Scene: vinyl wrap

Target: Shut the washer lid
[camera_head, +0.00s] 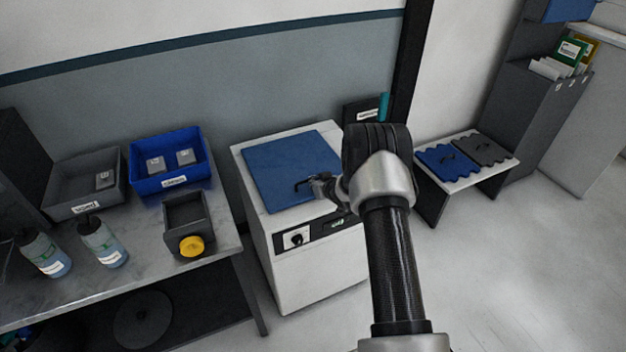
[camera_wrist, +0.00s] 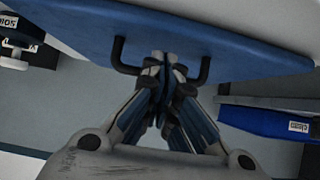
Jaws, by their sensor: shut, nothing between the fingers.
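The white washer (camera_head: 312,270) stands in the middle of the head view. Its blue lid (camera_head: 290,165) looks flat on top of the machine; I cannot tell whether a small gap is left under it. A black bar handle (camera_head: 303,186) sits at the lid's front edge. My gripper (camera_head: 318,186) is at that handle. In the wrist view the lid (camera_wrist: 190,42) spans the top, and the closed fingers of my gripper (camera_wrist: 166,65) overlap the middle of the handle (camera_wrist: 205,72). The fingers hold nothing; whether they touch the handle is unclear.
Left of the washer is a bench (camera_head: 150,235) with a grey bin (camera_head: 85,203), a blue bin (camera_head: 165,180), a small dark box (camera_head: 186,215) and bottles (camera_head: 104,243). A low stand (camera_head: 470,178) with blue and grey pieces is at right. Floor in front is clear.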

